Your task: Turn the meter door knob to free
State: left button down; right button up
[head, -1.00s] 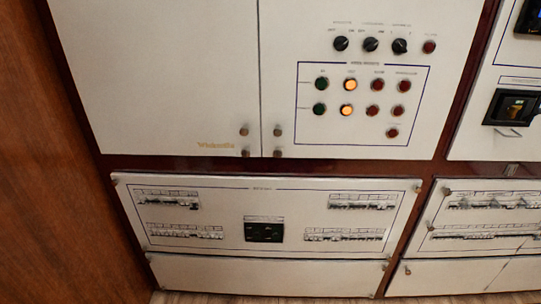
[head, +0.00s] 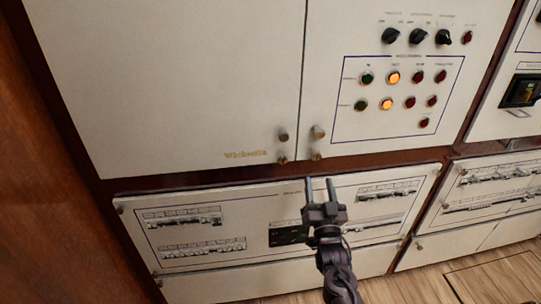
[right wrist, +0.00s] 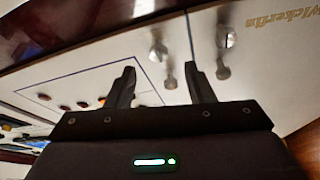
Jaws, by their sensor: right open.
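Round metal knobs sit in pairs at the lower inner corners of two white cabinet doors. The left door (head: 190,70) has an upper knob (head: 283,137) and a lower knob (head: 282,160); the right door (head: 360,30) has an upper knob (head: 318,132) and a lower knob (head: 316,156). I cannot tell which one is the meter door knob. My right gripper (head: 320,182) is open and empty, pointing up just below the right door's knobs in the head view. In the right wrist view, knobs (right wrist: 170,82) and (right wrist: 222,70) show beyond the open fingers (right wrist: 160,68). My left gripper is not in view.
The right door carries black rotary switches (head: 418,37) and a framed panel of lamps (head: 393,77), two lit orange. Below is a breaker panel (head: 200,270) with rows of breakers, partly hidden by my right arm. A wood side (head: 40,190) stands at left.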

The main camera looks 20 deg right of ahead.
aim_at(317, 158)
jog(key=x, duration=0.3)
jog(key=p+x, duration=0.1)
jog(key=x, duration=0.3)
jog(key=shift+s+d+r, duration=0.2)
jog(key=shift+s+r, duration=0.1)
jog(key=shift+r, duration=0.1)
jog(key=shift+w+d+r+p, duration=0.2)
jog(key=shift+w+p, duration=0.1)
jog(key=shift+w, duration=0.2)
jog(key=shift+f, duration=0.1)
jog(key=c, duration=1)
